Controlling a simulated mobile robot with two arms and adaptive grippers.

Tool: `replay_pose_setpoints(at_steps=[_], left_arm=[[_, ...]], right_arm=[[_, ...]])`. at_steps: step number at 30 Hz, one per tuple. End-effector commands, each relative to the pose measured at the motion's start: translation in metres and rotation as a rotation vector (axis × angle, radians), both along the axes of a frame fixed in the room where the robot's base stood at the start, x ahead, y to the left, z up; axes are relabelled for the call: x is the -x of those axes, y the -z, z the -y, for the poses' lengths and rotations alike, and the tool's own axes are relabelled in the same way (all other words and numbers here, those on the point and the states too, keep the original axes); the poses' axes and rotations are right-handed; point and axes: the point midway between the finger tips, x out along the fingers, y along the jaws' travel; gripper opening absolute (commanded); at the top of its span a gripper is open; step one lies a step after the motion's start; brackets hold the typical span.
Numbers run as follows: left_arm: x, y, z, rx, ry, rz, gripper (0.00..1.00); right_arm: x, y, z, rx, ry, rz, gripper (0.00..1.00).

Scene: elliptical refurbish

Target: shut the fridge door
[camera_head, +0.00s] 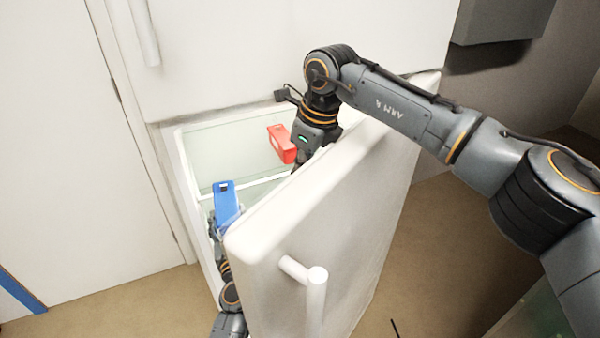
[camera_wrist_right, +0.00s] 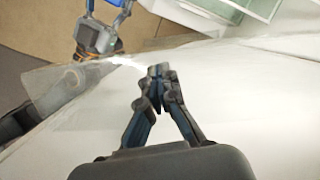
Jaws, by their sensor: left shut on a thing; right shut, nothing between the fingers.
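The white fridge door (camera_head: 330,220) stands open, angled out towards me, with its handle (camera_head: 316,300) on the outer face. The lit fridge interior (camera_head: 235,145) shows to its left. My left gripper (camera_head: 224,228) is shut on a blue carton (camera_head: 226,200) at the opening, left of the door's free edge; the right wrist view also shows it at top left. My right arm reaches over the top of the door. Its gripper is hidden behind the door in the head view; in the right wrist view the right gripper (camera_wrist_right: 158,75) is shut and empty, close to a white door surface.
A red carton (camera_head: 282,143) is inside the fridge towards the back. A closed white upper door (camera_head: 280,50) is above the opening. A white panel (camera_head: 70,140) stands at the left. Brown floor (camera_head: 440,230) is clear to the right of the door.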

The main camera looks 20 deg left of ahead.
Motion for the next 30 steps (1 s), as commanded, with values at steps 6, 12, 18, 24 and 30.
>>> replay_pose_setpoints(at_steps=[6, 12, 18, 24, 30], left_arm=[[0.000, -0.002, 0.000, -0.001, 0.000, 0.003, 0.05], [0.000, -0.002, 0.000, -0.001, 0.000, 0.003, 0.05], [0.000, -0.002, 0.000, -0.001, 0.000, 0.003, 0.05], [0.000, -0.002, 0.000, -0.001, 0.000, 0.003, 0.05], [0.000, -0.002, 0.000, -0.001, 0.000, 0.003, 0.05]], right_arm=[[0.000, 0.000, 0.000, 0.000, -0.001, 0.000, 0.00], [0.000, -0.001, 0.000, -0.001, -0.002, 0.001, 0.00], [0.000, -0.021, 0.004, -0.002, 0.000, 0.004, 0.00], [0.002, -0.062, 0.014, -0.002, 0.000, 0.004, 0.00], [0.004, -0.097, 0.023, -0.001, -0.001, 0.001, 0.00]])
